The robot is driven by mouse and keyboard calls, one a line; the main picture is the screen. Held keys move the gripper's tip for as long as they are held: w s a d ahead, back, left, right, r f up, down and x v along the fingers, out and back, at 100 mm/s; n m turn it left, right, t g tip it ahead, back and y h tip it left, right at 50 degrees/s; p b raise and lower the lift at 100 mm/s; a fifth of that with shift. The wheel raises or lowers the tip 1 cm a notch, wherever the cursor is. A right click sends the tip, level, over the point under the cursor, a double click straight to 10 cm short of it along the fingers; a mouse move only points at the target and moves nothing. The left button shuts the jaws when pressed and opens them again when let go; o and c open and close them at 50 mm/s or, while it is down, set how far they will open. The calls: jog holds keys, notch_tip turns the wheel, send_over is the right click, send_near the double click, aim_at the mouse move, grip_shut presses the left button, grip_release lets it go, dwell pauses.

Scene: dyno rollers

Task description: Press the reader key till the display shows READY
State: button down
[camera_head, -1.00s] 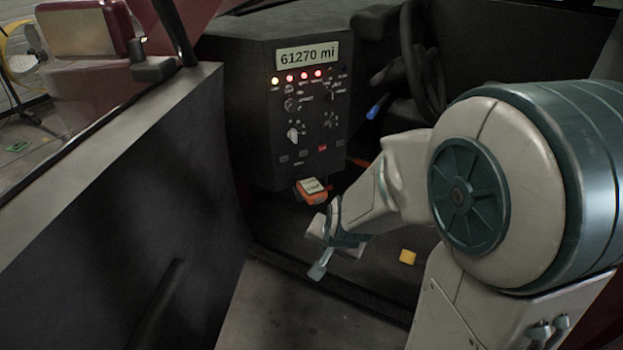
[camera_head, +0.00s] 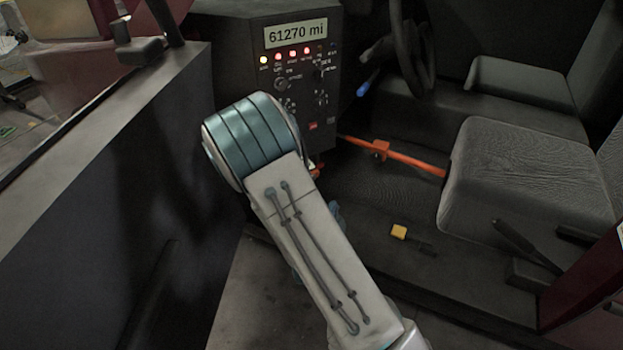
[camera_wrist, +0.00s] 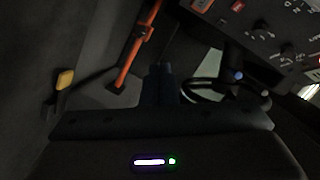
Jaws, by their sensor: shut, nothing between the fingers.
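The dark dash panel (camera_head: 255,75) stands at the upper middle of the head view. Its display (camera_head: 296,33) reads "61270 mi", with one yellow and several red lamps lit below. The orange reader under the panel is almost wholly hidden behind my arm in the head view. An orange piece (camera_wrist: 200,4) at the top edge of the wrist view may be part of it. I cannot read its screen or see its key now. My gripper (camera_wrist: 160,72) is shut and empty in the wrist view, dark and pointing into the cab. My arm hides it in the head view.
An orange bar (camera_head: 415,163) runs from below the panel to the seat (camera_head: 525,185). The steering wheel (camera_head: 428,50) is behind the panel. The open door (camera_head: 110,190) fills the left side.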

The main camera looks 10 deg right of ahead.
jog(key=w+a+p, duration=0.1)
jog(key=w+a, duration=0.1)
jog(key=w, duration=0.6)
jog(key=shift+w+a+p, duration=0.2)
jog(key=shift+a+p, duration=0.1)
jog(key=shift+a, duration=0.1)
jog(key=shift+w, duration=0.1)
dwell(1.9)
jog(key=shift+w+a+b, duration=0.15)
jog(key=shift+w+b, duration=0.15)
jog(key=shift+b, duration=0.05)
jog(key=shift+w+a, duration=0.15)
jog(key=shift+w, duration=0.25)
dwell(0.6)
jog(key=shift+s+b, duration=0.1)
jog(key=shift+b, duration=0.2)
jog(key=shift+s+d+b, duration=0.25)
jog(key=shift+s+b, duration=0.1)
jog(key=shift+s, duration=0.35)
